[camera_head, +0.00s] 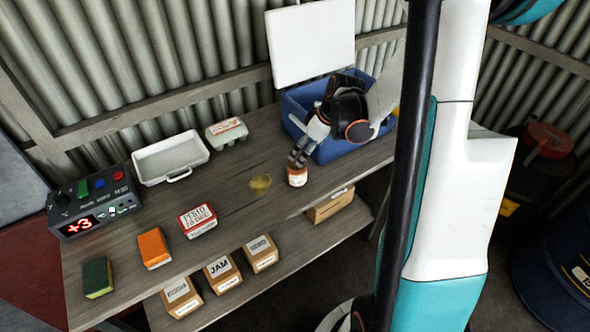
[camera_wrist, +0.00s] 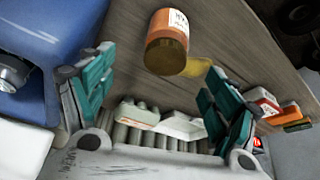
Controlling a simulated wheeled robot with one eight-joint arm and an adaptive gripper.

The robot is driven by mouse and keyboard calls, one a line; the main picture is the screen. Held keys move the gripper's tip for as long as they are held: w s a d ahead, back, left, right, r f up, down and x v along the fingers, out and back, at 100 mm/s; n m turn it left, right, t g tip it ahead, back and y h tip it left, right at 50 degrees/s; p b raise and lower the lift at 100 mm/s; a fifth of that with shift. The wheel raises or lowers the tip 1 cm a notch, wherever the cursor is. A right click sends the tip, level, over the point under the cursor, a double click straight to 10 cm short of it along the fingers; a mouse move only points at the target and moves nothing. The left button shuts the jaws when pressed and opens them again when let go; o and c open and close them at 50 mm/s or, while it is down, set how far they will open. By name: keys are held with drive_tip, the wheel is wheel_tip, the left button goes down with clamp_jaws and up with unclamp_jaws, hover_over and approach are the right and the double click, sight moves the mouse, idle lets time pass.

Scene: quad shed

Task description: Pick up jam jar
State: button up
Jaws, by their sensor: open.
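The jar (camera_head: 297,177) stands upright near the front edge of the wooden bench, with an orange-brown body and a white label. In the wrist view the jar (camera_wrist: 167,45) is beyond my fingertips, roughly midway between them, and I cannot read its label fully.
Boxes, one marked JAM (camera_head: 222,273), sit on the lower shelf.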

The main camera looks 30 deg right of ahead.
sight(293, 166)
drive_tip(key=b+x, duration=0.1)
drive_tip(key=x, duration=0.5)
drive_tip(key=shift+b, duration=0.35)
drive_tip(key=shift+a+b+x, duration=0.25)
drive_tip(key=shift+b+x, duration=0.4)
drive_tip(key=shift+x, duration=0.7)
drive_tip(key=shift+a+b+x, duration=0.25)
drive_tip(key=shift+b+x, duration=0.4)
drive_tip(key=shift+x, duration=0.7)
drive_tip(key=shift+r, duration=0.15)
drive_tip(key=shift+c, duration=0.2)
drive_tip(key=c, duration=1.7)
drive_tip(key=shift+o, duration=0.2)
drive_tip(key=shift+r, duration=0.15)
